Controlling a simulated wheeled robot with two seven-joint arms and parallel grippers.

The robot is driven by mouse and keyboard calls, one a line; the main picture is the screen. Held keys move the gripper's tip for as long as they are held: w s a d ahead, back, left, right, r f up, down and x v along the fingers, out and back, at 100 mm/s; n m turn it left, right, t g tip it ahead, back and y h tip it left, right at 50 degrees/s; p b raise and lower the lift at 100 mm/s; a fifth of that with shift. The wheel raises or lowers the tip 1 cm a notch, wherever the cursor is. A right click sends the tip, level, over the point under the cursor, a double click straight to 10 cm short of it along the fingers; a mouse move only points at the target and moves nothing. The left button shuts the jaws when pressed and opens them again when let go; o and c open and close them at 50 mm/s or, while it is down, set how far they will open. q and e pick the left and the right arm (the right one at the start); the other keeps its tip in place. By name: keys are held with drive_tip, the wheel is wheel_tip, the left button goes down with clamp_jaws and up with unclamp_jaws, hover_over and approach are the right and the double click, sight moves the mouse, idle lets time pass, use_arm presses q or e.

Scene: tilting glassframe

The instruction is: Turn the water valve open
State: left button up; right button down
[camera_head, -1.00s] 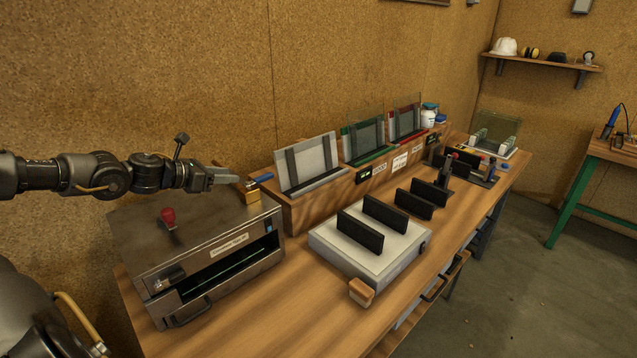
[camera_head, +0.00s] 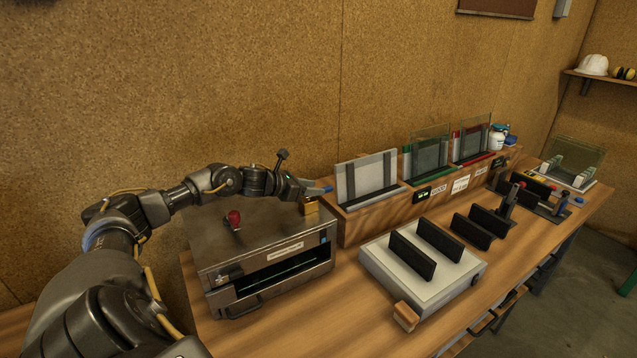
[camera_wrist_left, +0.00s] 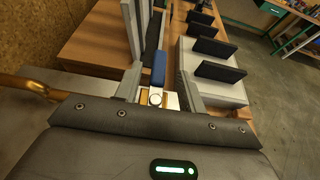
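The water valve is a small brass block (camera_head: 311,207) with a blue lever handle (camera_head: 328,189), at the back right corner of the metal oven-like box. In the left wrist view the blue handle (camera_wrist_left: 158,68) points away from me, and a round pale cap (camera_wrist_left: 155,97) shows at its near end. My left gripper (camera_head: 314,188) is at the valve, above the brass block. In the left wrist view its two fingers (camera_wrist_left: 159,84) are apart, one on each side of the handle, with gaps visible. My right gripper is not in view.
The metal box (camera_head: 260,255) with a red knob (camera_head: 234,219) lies below my left forearm. A white plate with black pads (camera_head: 424,280) and a wooden rack (camera_head: 375,222) with upright panels stand to the right. The cork wall (camera_head: 200,90) is close behind.

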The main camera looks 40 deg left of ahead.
use_arm(q)
drive_tip(key=shift+p+x, duration=0.45)
drive_tip(key=shift+x, duration=0.9)
drive_tip(key=shift+f, duration=0.1)
clamp_jaws()
